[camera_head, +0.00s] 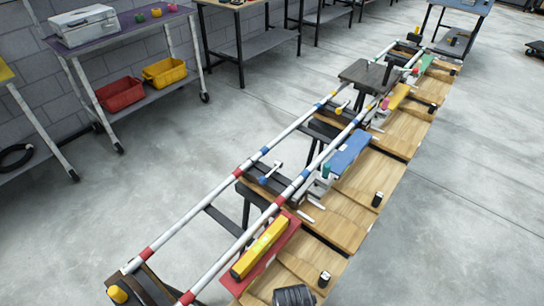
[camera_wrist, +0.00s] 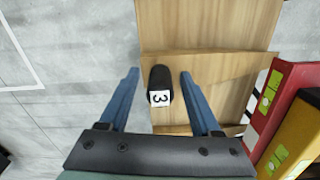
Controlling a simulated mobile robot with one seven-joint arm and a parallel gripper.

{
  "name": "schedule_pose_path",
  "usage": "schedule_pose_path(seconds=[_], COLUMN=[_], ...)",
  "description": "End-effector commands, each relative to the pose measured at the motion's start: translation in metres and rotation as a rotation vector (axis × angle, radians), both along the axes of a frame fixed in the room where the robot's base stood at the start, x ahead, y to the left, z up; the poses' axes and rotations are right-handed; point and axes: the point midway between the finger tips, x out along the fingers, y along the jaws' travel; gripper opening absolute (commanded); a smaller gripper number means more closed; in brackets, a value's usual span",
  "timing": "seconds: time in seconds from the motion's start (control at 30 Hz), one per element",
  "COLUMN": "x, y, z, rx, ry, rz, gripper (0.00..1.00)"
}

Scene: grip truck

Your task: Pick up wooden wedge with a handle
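A wooden wedge (camera_wrist: 208,88) of light brown wood lies below my gripper in the wrist view. Its black upright handle (camera_wrist: 159,77) has a white end marked 3. My gripper (camera_wrist: 159,73) is open, its two blue fingers on either side of the handle in the picture, apart from it. I cannot tell whether the fingertips are down at the handle's height. In the head view, several wooden wedges with black handles lie in a row along the rails; a near one (camera_head: 307,262) has its handle (camera_head: 324,278) upright.
A red block (camera_wrist: 283,95) and a yellow bar (camera_wrist: 304,135) stand close to the right of my gripper. White rails (camera_head: 220,190) with coloured bands run beside the wedges. Concrete floor (camera_head: 460,200) right of the row is clear.

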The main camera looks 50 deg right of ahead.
Motion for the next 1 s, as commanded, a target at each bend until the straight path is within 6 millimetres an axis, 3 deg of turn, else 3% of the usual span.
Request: schedule_pose_path(seconds=[0.03,0.33,1.0], x=[0.0001,0.0001,0.0002], y=[-0.0001,-0.0002,-0.0012], z=[0.0002,0.0004,0.005], rx=[0.0,0.0,0.0], ry=[0.0,0.0,-0.001], rz=[0.0,0.0,0.0], gripper=[0.53,0.0,0.0])
